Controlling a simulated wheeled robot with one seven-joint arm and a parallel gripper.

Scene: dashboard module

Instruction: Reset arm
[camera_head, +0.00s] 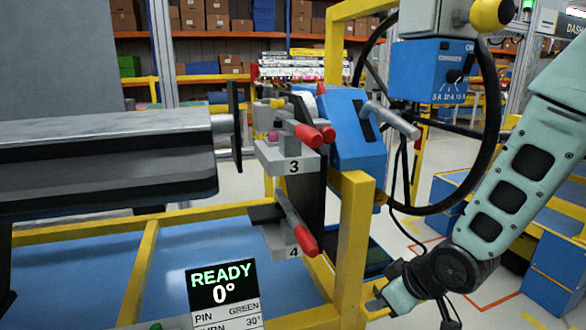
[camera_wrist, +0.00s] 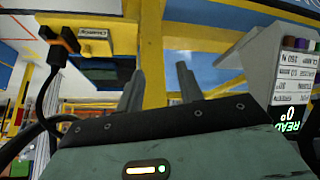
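My arm comes down from the upper right in the head view, with its wrist bent low at the lower right. I cannot tell whether either finger touches the beam.
A grey fixture with red-handled clamps (camera_head: 310,134), marked 3 and 4, stands left of my arm. A display (camera_head: 222,284) reads READY 0°. Blue crates (camera_head: 555,275) stand at right.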

